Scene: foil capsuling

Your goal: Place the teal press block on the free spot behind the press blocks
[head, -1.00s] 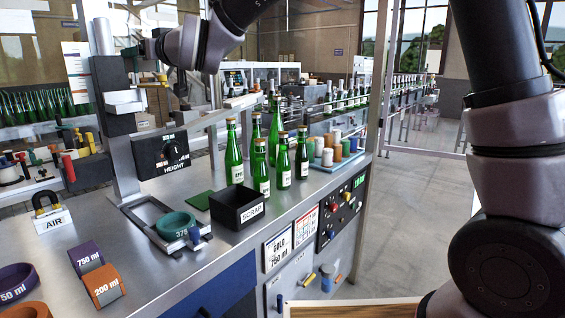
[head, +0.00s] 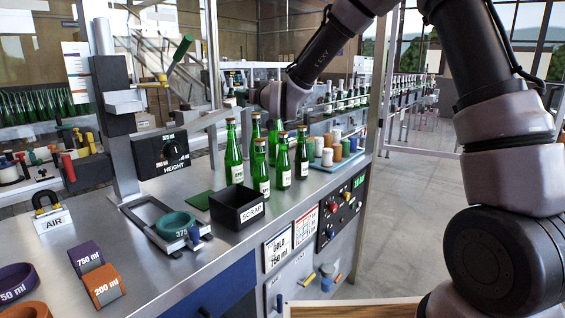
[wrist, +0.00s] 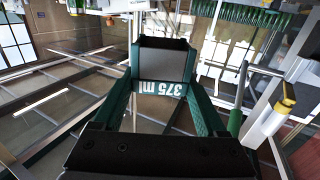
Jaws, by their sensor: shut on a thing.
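The teal press block, marked 375 ml, (wrist: 122,92) is between the dark jaws of my gripper (wrist: 163,98), which is shut on it, in the wrist view. In the head view my gripper (head: 253,95) is up in the air above and behind the green bottles; the held block cannot be made out there. The purple 750 ml press block (head: 85,257) and the orange 200 ml press block (head: 103,285) stand in a row at the bench's front left. The steel bench (head: 125,235) is bare just behind and beside them.
A teal 375 ring (head: 175,223) sits in the press cradle. The black scrap bin (head: 237,206) and several green bottles (head: 283,165) stand to its right. The press column, height dial (head: 174,150) and green lever (head: 181,49) rise behind.

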